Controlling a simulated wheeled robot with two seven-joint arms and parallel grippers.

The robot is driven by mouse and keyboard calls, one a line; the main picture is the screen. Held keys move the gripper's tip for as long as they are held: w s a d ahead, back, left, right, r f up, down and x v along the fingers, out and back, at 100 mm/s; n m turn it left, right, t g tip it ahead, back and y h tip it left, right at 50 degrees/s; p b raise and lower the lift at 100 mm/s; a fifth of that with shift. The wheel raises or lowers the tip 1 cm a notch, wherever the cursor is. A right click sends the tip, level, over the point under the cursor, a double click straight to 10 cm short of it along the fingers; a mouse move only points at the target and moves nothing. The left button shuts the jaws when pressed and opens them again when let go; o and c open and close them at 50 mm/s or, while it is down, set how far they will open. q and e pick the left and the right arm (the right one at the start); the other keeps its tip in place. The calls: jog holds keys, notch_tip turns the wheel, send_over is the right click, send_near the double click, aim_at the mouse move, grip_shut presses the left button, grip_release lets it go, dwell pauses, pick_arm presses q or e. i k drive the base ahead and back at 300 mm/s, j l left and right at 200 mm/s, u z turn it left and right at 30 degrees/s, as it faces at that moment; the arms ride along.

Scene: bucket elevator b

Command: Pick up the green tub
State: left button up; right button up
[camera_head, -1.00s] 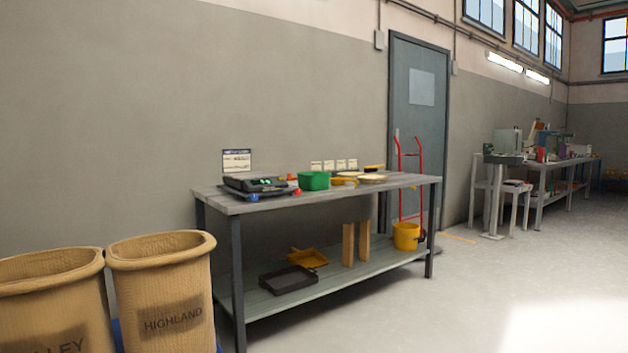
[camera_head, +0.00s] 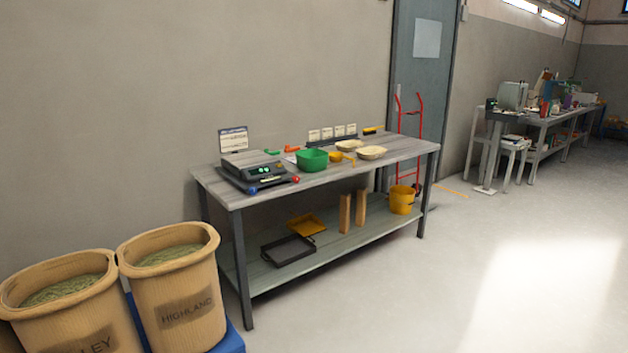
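The green tub (camera_head: 312,160) stands upright on the grey workbench (camera_head: 235,195), near the middle of its top. A dark scale (camera_head: 257,172) with a lit display is on the bench to the left of the tub. A yellow scoop (camera_head: 340,157) and two pale shallow bowls (camera_head: 371,153) lie to the right of the tub. Neither of my grippers shows in the view.
Two tan sacks, one marked Highland (camera_head: 178,300), stand at the left front on a blue base (camera_head: 230,343). The lower shelf (camera_head: 340,243) holds trays, wooden blocks and a yellow bucket (camera_head: 402,199). A red hand truck (camera_head: 408,130) stands behind. Floor at the right is clear.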

aim_at(309, 160)
jog(key=i+l, duration=0.15)
jog(key=i, duration=2.5)
jog(key=j+u, duration=0.05)
jog(key=j, duration=0.05)
